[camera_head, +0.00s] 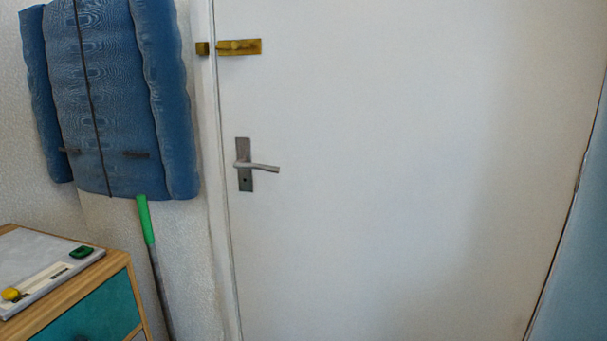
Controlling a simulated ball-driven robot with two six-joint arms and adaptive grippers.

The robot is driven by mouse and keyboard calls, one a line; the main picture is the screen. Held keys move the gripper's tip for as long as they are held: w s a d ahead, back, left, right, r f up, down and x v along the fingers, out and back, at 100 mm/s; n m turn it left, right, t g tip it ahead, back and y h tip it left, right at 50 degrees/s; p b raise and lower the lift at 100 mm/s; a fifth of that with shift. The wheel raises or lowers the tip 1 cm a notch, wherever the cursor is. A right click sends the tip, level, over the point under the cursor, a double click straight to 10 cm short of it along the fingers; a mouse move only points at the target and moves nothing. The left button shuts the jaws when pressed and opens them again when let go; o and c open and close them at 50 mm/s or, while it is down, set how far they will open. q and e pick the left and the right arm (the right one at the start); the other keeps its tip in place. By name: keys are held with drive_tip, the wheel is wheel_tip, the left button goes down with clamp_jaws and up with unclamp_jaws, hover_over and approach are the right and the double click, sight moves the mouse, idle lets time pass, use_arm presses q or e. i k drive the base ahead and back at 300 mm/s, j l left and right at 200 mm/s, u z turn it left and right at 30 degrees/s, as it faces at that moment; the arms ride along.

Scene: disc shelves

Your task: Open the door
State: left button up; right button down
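The white door (400,200) fills the middle and right of the head view. It looks shut in its frame. A grey lever handle (258,167) on a dark metal plate sits near the door's left edge, its lever pointing right and slightly down. A brass bolt (238,47) is fixed above it on the door, with a small brass catch (202,48) on the frame. I cannot tell whether the bolt is engaged. Neither of my grippers shows in this view.
A wooden cabinet with a teal drawer (95,310) stands at the lower left, with a flat grey item (40,250) on top. The space before the door looks clear.

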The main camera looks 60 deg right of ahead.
sight(431, 156)
drive_tip(key=z, duration=2.25)
drive_tip(key=i+l+u, duration=0.25)
drive_tip(key=i, duration=0.3)
drive_tip(key=l, duration=0.1)
